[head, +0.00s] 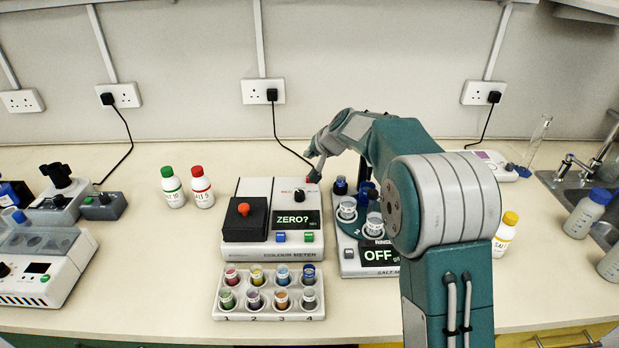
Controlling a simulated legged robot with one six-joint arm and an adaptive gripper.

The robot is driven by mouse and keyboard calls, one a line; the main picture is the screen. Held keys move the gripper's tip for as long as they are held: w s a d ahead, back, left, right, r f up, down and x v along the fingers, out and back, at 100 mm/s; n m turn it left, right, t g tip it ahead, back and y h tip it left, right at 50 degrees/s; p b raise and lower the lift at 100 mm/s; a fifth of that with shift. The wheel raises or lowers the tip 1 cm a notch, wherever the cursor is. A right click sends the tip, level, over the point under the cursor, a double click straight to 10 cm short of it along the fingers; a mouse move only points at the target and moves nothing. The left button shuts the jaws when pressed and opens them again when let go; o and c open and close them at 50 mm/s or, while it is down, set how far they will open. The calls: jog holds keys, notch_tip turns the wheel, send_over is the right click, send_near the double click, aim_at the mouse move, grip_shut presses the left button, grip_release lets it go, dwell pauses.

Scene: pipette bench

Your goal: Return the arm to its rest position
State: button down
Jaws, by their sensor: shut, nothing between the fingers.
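My arm, teal and grey, rises from the bottom right and reaches out over the bench. My gripper (314,172) is shut and empty, at the right back edge of the colour meter (246,247). It is close to a small red part at the meter's back right; I cannot tell whether they touch. The colour meter's display reads "ZERO?". The salt meter (350,262), with display "OFF", stands to its right and is partly hidden behind my arm.
A white rack (268,313) of several small pots sits in front. Salt bottles with a green cap (172,188), red cap (201,188) and yellow cap (505,234) stand upright. Another instrument (45,262) is at the left. A sink (600,215) is at the right.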

jog(key=shift+r, duration=0.75)
jog(key=s+d+r+n+h, duration=0.1)
jog(key=s+d+r, duration=0.25)
jog(key=s, duration=0.55)
jog(key=s+d+r+h, duration=0.1)
jog(key=s+d+r, duration=0.3)
jog(key=s, duration=0.6)
jog(key=s+d+f+g+h, duration=0.1)
jog(key=s+d+f, duration=0.1)
jog(key=s, duration=1.1)
jog(key=s+d+f+h, duration=0.2)
jog(key=s+d, duration=0.2)
jog(key=s, duration=0.9)
jog(key=shift+d+n+g, duration=0.35)
jog(key=shift+n+g, duration=0.05)
